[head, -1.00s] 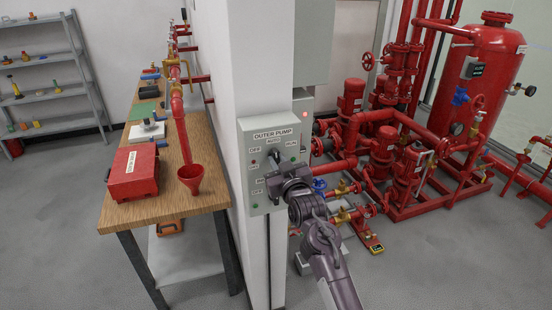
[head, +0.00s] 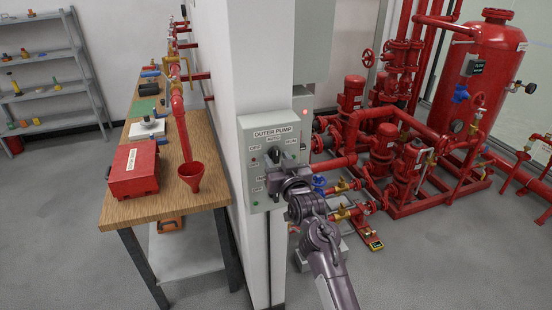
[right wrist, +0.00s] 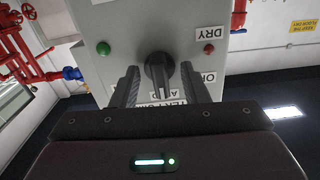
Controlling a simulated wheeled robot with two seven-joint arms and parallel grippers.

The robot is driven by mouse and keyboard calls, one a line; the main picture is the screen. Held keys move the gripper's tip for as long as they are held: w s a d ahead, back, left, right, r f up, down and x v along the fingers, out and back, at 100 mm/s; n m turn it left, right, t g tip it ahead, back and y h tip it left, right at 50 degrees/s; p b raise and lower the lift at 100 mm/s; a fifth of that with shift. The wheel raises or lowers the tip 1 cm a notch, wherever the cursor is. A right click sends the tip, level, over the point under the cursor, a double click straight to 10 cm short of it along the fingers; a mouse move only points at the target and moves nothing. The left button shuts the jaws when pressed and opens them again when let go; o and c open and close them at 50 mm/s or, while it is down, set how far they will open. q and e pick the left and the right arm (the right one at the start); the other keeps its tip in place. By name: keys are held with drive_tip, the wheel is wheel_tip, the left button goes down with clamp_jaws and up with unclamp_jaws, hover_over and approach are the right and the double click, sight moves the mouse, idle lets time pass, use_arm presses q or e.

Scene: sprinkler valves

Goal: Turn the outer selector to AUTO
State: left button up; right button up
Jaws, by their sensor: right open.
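The grey OUTER PUMP panel (head: 249,207) is on the end of the white wall. Its dark selector handle (head: 273,157) sits below the OFF, AUTO and RUN labels; my gripper partly covers the area below it. My right gripper (head: 284,178) is open in front of the panel, just below that handle. In the right wrist view, the two fingers of my right gripper (right wrist: 160,90) stand either side of a dark round knob (right wrist: 157,67). I cannot tell whether they touch it. Its pointing direction is unclear. My left gripper is out of view.
Red pumps and pipes (head: 383,145) fill the right side. In the right wrist view, a green light (right wrist: 103,47) and red light (right wrist: 209,49) flank the knob.

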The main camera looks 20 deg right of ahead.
sight(277, 158)
drive_tip(key=s+p, duration=0.2)
drive_tip(key=s, duration=0.2)
drive_tip(key=shift+s+r+p, duration=0.1)
drive_tip(key=shift+r+p, duration=0.05)
drive_tip(key=shift+p, duration=0.2)
drive_tip(key=shift+s+d+p, duration=0.1)
drive_tip(key=shift+s+p, duration=0.3)
drive_tip(key=shift+s, duration=0.55)
